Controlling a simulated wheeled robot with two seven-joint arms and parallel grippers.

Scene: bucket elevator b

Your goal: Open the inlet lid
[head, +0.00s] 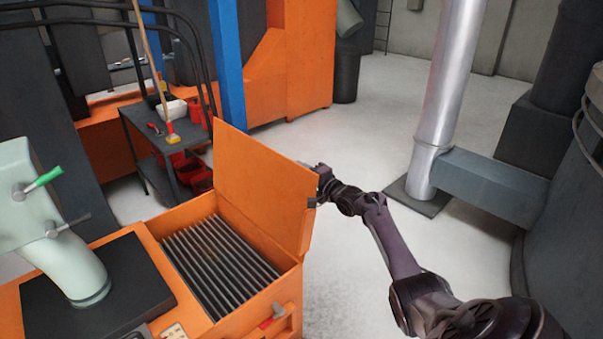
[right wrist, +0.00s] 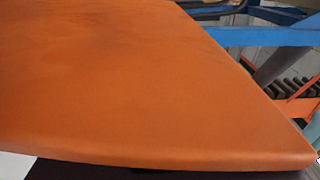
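The orange inlet lid (head: 262,185) stands raised, close to upright, at the back edge of the inlet box. The open inlet below it shows a dark grate of parallel bars (head: 220,257). My right gripper (head: 316,185) is at the lid's right edge; its fingers are partly hidden, and I cannot tell whether they grip the lid or only touch it. The lid's orange face (right wrist: 140,80) fills most of the right wrist view, with no fingers clearly visible there. My left gripper is not in view.
A red-handled latch (head: 272,317) is on the box's front. A pale green pipe (head: 75,265) stands on the left. A dark cart (head: 165,150) with red bins is behind the lid. A silver column (head: 448,90) and grey duct (head: 490,185) stand right. Floor between is clear.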

